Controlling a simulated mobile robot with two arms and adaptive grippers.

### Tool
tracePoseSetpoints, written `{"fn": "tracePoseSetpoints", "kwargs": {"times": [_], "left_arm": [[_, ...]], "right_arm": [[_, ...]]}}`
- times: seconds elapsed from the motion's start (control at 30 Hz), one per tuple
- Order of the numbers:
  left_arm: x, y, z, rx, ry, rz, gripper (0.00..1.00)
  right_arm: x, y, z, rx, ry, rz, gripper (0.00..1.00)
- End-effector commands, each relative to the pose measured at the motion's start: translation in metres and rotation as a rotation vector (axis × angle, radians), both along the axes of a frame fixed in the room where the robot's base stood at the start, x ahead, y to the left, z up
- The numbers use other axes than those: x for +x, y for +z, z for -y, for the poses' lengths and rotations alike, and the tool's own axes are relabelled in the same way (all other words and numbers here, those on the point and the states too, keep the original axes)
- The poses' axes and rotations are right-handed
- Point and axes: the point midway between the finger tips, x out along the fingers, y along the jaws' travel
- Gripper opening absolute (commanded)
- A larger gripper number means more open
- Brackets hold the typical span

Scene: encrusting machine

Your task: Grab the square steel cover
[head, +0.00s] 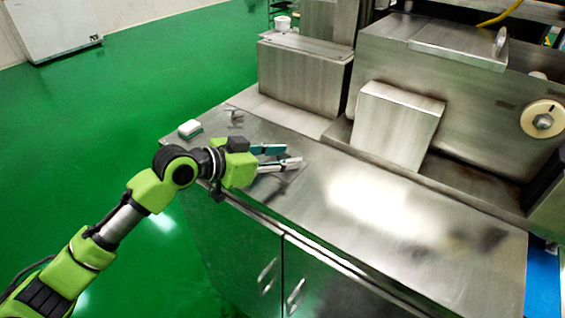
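A square steel cover (394,125) leans tilted against the front of the encrusting machine, right of centre in the head view. It is a plain brushed-metal piece, and its lower edge is by the machine's base ledge. My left gripper (291,156) is low over the left part of the steel worktop, to the left of the cover and apart from it. Its two fingers point right with a gap between them, and I see nothing held. My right gripper is not in view.
The steel worktop (390,218) is clear at its middle and right. A white and green sponge-like block (190,129) and a small metal fitting (234,116) are at its far left. A steel box (304,78) stands behind. A round knob (543,120) sticks out at right.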

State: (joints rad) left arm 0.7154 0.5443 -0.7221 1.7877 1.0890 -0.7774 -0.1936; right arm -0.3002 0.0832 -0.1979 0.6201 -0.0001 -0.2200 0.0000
Motion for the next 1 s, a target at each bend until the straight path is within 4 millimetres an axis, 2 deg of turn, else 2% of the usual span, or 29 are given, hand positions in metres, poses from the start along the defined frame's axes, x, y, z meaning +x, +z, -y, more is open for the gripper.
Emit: {"fn": "tracePoseSetpoints", "kwargs": {"times": [0.03,0.1,0.43,0.57,0.73,1.0], "left_arm": [[0.000,-0.003,-0.001,0.005,0.001,-0.003,0.15],[0.000,-0.003,-0.001,0.005,0.001,-0.005,0.00],[0.000,-0.003,-0.001,0.006,0.001,-0.005,0.00],[0.001,0.003,-0.001,0.005,0.001,-0.003,0.00],[0.001,0.028,-0.001,0.003,0.001,0.006,0.00],[0.007,0.092,-0.056,0.004,0.005,0.005,0.00]], "right_arm": [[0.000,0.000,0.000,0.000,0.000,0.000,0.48],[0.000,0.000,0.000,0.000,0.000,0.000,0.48],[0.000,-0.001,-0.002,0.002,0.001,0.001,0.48],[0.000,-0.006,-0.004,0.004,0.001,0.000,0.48],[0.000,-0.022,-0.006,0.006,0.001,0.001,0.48],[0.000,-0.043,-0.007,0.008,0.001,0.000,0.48]]}}
